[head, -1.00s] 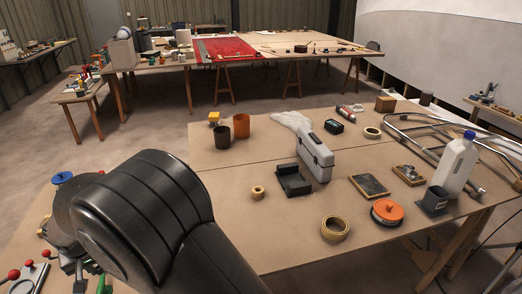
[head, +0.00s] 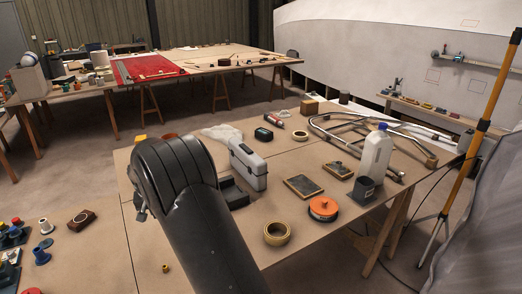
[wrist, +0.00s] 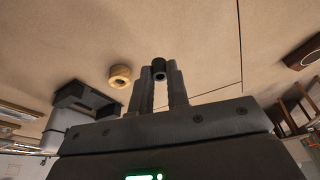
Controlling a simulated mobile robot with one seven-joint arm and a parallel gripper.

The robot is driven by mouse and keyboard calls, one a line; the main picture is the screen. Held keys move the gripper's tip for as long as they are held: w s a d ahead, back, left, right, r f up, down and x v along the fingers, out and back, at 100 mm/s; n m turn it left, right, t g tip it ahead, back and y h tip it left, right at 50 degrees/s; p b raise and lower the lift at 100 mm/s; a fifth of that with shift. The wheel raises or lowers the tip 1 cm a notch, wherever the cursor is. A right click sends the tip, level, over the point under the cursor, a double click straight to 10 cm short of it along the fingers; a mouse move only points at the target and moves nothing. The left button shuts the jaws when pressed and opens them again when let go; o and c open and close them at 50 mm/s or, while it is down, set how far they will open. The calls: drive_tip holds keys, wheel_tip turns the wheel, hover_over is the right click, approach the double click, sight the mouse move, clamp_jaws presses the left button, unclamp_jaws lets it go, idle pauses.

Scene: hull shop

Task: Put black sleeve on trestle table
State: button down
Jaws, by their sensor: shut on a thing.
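The black sleeve (wrist: 158,66), a short dark tube with an open end, is between the fingertips of my gripper (wrist: 159,80) in the wrist view. My gripper is shut on it, over a tan board surface. In the head view my own arm hides the gripper and the sleeve. A trestle table (head: 215,260) with a tan top and wooden legs fills the near part of the head view. Another trestle table (head: 198,60) with a red sheet on it stands at the back. I cannot tell which table the task names.
Near the sleeve in the wrist view are a tan tape roll (wrist: 119,76) and a black tray (wrist: 84,98). The near table also holds a grey case (head: 249,165), a yellow tape roll (head: 277,232), an orange reel (head: 322,208) and a white jug (head: 375,153). A tripod pole (head: 468,145) stands right.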

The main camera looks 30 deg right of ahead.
drive_tip(key=w+d+m, duration=0.1)
drive_tip(key=d, duration=0.8)
hover_over(159, 230)
drive_tip(key=f, duration=0.7)
drive_tip(key=shift+s+a, duration=0.15)
drive_tip(key=shift+s, duration=0.2)
drive_tip(key=shift+f, duration=2)
drive_tip(key=shift+f, duration=0.1)
drive_tip(key=c, duration=1.4)
unclamp_jaws()
